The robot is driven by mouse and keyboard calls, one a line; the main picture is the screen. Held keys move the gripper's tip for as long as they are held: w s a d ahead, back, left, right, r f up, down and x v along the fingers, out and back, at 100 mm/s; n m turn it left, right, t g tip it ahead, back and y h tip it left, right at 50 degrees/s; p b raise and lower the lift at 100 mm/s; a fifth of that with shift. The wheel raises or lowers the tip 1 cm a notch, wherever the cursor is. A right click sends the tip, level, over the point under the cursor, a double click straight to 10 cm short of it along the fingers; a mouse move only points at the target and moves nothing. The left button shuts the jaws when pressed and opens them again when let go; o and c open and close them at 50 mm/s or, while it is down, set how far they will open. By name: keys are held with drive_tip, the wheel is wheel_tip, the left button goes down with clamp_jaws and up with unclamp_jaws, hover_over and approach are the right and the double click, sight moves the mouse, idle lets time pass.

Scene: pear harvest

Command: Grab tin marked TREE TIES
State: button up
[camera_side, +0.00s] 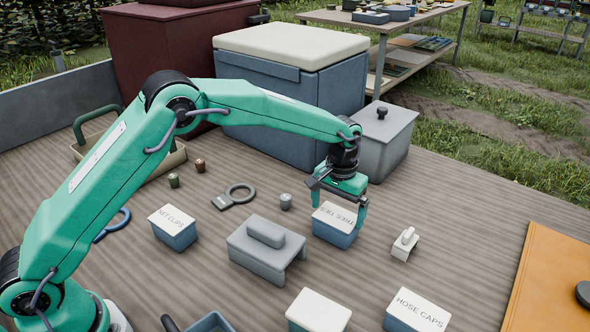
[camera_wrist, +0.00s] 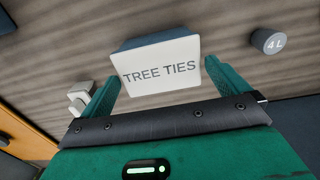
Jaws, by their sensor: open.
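The tin marked TREE TIES (camera_wrist: 160,66) has a white lid and a blue-grey body. It fills the space between my fingers in the wrist view, its lettering easy to read. In the side view the same tin (camera_side: 335,234) stands on the wooden deck directly under my gripper (camera_side: 338,203). My gripper is open and points down. One finger is on each side of the lid, with the tips at about lid height. The far finger is partly hidden, and I cannot tell whether either finger touches the tin.
Tins marked NET CLIPS (camera_side: 173,234) and HOSE CAPS (camera_side: 416,311) stand apart from it. A grey handled block (camera_side: 262,262) is close at left, a small white-topped item (camera_side: 405,243) at right. A grey 4 L weight (camera_wrist: 268,40) is nearby. A lidded grey box (camera_side: 384,145) stands behind.

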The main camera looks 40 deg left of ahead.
sight(337, 216)
drive_tip(key=shift+f, duration=2.5)
drive_tip(key=shift+c, duration=0.4)
drive_tip(key=c, duration=0.7)
drive_tip(key=shift+r, duration=0.15)
drive_tip(key=shift+r, duration=0.55)
drive_tip(key=r, duration=0.3)
drive_tip(key=shift+s+d+r, duration=0.15)
drive_tip(key=shift+s+d, duration=0.1)
drive_tip(key=shift+d, duration=0.05)
drive_tip(key=s+d+r, duration=0.4)
drive_tip(key=s, duration=0.1)
drive_tip(key=s+d+r, duration=0.2)
drive_tip(key=s+d, duration=0.1)
drive_tip(key=shift+s+r, duration=0.2)
drive_tip(key=shift+s, duration=0.05)
